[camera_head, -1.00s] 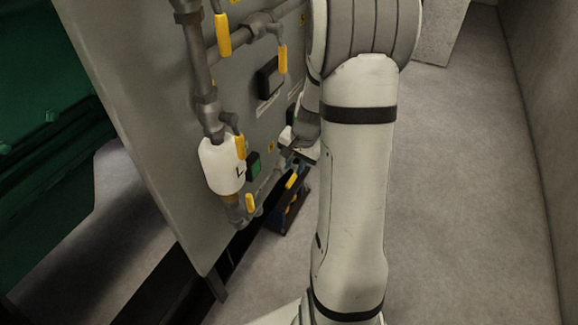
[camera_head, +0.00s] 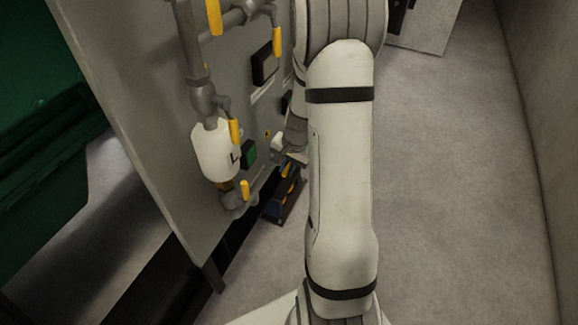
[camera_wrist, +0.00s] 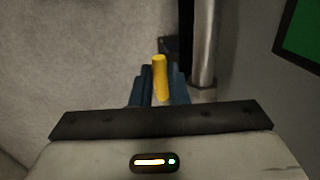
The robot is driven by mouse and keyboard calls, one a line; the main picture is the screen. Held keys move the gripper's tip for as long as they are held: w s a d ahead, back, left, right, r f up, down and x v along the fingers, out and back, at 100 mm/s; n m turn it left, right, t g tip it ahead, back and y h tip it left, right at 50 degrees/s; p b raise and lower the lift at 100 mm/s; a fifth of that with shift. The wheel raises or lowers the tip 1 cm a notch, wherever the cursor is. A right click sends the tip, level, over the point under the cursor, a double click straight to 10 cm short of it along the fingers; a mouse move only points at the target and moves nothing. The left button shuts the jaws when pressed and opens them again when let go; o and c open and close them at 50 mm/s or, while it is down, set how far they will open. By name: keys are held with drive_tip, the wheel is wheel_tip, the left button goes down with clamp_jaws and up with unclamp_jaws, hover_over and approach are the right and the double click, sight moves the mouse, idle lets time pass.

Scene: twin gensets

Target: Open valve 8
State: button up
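My gripper shows in the wrist view (camera_wrist: 160,88), its two dark blue fingers close together on either side of a yellow valve handle (camera_wrist: 160,75). No clear gap shows between fingers and handle, so it looks shut on it. In the head view my gripper (camera_head: 283,150) is low beside the grey panel, partly hidden by my arm. Other yellow handles hang on the panel's pipes: one at the top (camera_head: 214,15), one right of it (camera_head: 277,41), one by the white canister (camera_head: 234,131) and one below it (camera_head: 244,190). No valve number is readable.
The grey panel (camera_head: 150,120) fills the left, with a white canister (camera_head: 214,155) and a green display (camera_head: 249,154). A blue item (camera_head: 279,208) stands on the floor beneath. Grey floor (camera_head: 450,180) is open on the right, up to a wall (camera_head: 530,120).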

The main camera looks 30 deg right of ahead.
clamp_jaws()
drive_tip(key=shift+f+b, duration=0.2)
drive_tip(key=shift+b, duration=0.25)
drive_tip(key=shift+r, duration=0.1)
drive_tip(key=shift+o, duration=1.9)
unclamp_jaws()
